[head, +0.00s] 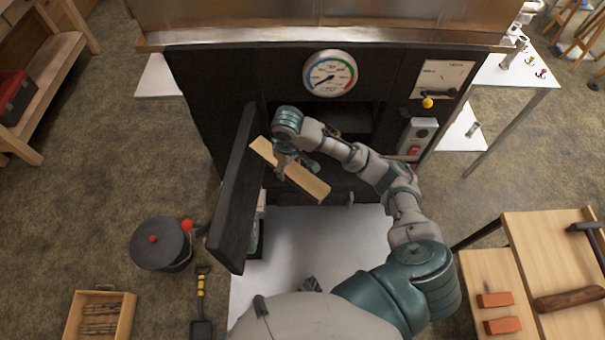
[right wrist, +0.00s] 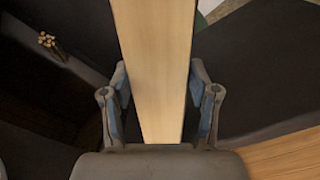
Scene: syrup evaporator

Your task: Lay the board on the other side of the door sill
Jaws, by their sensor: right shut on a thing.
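The board (head: 306,181) is a pale, flat wooden plank. In the head view it slants in front of the dark firebox opening, from beside the open black door (head: 236,190) toward the door sill (head: 335,192). My right gripper (head: 290,164) is shut on the board. In the right wrist view the board (right wrist: 155,70) runs lengthwise between the two fingers (right wrist: 158,105). The board's right end overlaps the sill in the picture; I cannot tell whether it touches. My arm hides part of the opening. My left gripper cannot be made out.
A pressure gauge (head: 330,74) sits above the opening, and a switch box (head: 417,138) is to its right. A lidded black pot (head: 161,243), a small shovel (head: 201,305) and a wooden tray (head: 100,316) stand at left. A workbench (head: 555,245) is at right.

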